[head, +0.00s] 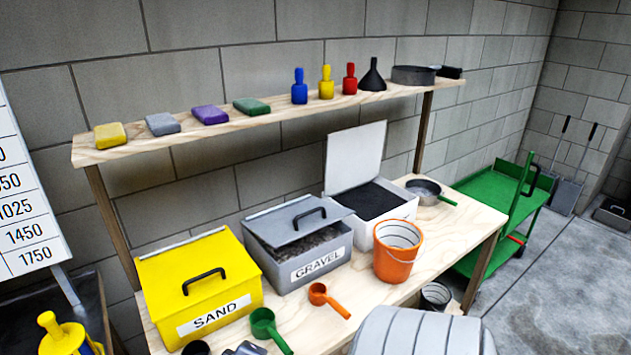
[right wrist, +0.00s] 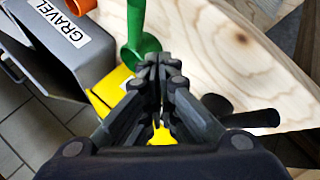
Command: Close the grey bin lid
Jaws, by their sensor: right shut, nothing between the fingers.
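The grey bin (head: 281,277), labelled GRAVEL, stands on the wooden bench between the yellow and white bins. Its grey lid (head: 280,226), with a black handle, sits partly raised and tilted, and gravel shows in the gap beneath it. The grey bin also shows at the upper left of the right wrist view (right wrist: 95,62). My right gripper (right wrist: 158,65) is shut and empty, its fingertips beside the green scoop; in the head view it (head: 244,348) shows at the bottom edge, in front of the bins and apart from the lid. My left gripper is not in view.
The yellow SAND bin (head: 155,285) is closed on the left. The white bin (head: 362,232) stands open on the right, with an orange bucket (head: 396,262) before it. Green (head: 265,322) and orange (head: 318,293) scoops lie in front. A shelf (head: 190,131) runs above.

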